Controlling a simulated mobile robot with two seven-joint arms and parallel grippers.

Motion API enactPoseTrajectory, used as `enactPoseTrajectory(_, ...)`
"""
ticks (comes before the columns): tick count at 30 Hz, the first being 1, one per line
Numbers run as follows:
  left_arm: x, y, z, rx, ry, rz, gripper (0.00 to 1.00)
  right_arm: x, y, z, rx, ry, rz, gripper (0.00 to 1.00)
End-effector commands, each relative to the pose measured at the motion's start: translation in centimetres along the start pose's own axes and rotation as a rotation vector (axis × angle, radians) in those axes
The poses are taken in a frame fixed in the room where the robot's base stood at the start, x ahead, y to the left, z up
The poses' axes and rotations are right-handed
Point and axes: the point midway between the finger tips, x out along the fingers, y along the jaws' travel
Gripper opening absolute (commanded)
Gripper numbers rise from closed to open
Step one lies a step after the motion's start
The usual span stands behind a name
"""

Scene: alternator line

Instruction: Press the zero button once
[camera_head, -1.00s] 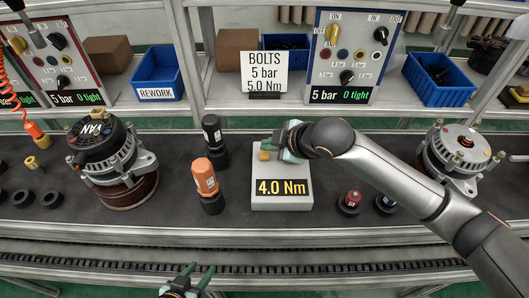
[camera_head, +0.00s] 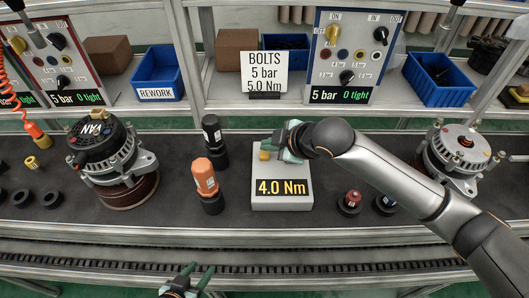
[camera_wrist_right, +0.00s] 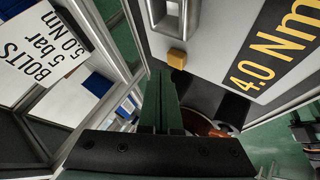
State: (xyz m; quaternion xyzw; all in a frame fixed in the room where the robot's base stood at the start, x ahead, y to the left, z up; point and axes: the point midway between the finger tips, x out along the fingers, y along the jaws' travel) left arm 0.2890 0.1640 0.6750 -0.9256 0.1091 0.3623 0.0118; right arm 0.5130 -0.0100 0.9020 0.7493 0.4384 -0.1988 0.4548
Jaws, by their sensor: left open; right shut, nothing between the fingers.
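A light grey torque tester box (camera_head: 281,202) stands on the dark mat with a display reading 4.0 Nm. A small yellow button (camera_head: 264,155) sits on its top face near the back left. I cannot read a zero label on it. My right gripper (camera_head: 280,146) is shut and empty, over the back of the box close to the button. In the right wrist view the button (camera_wrist_right: 177,58) shows just beyond the closed fingertips (camera_wrist_right: 158,75); contact cannot be told. My left gripper (camera_head: 196,271) is open and empty at the bottom edge, in front of the table.
An orange-and-black tool (camera_head: 205,178) and a black one (camera_head: 213,138) stand left of the box. Alternators stand far left (camera_head: 105,155) and right (camera_head: 458,150). A red-topped part (camera_head: 352,199) is near the box's right. A BOLTS sign (camera_head: 264,74) stands behind on the shelf.

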Motion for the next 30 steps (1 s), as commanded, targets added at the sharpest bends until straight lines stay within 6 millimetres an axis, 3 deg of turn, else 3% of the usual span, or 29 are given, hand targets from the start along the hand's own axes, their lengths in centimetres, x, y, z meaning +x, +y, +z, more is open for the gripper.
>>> enactPoseTrajectory(30, -0.22, 0.04, -0.21, 0.000, -0.001, 0.001, 0.50, 0.85, -0.64, 0.60, 0.000, 0.000, -0.001, 0.00)
